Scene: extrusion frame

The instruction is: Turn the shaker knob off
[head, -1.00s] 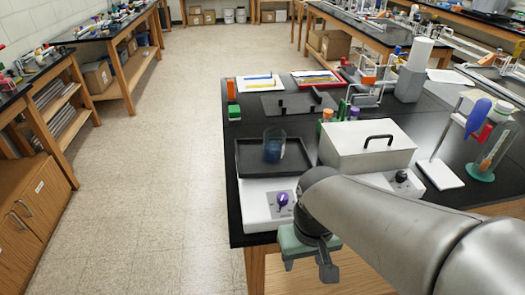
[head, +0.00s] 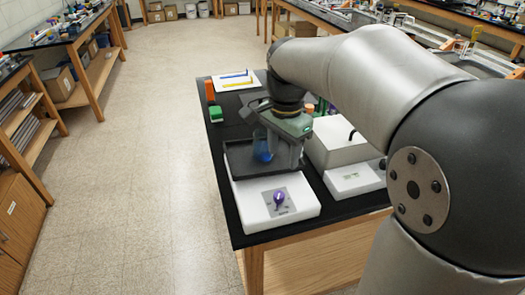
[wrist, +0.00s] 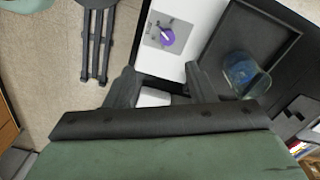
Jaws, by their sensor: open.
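The shaker is a white box with a dark tray (head: 240,150) at its back and a white front housing (head: 300,205). Its purple knob (head: 279,198) sits on a grey panel on the housing's top, and it also shows in the wrist view (wrist: 167,37). A clear beaker with blue liquid (head: 262,147) stands on the tray, and it is at the right of the wrist view (wrist: 243,72). My gripper (wrist: 160,74) is open and empty, above the shaker and behind the knob in the head view, apart from the knob.
A white box with a black handle (head: 340,145) stands right of the shaker. The bench's left edge borders open floor (head: 150,170).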

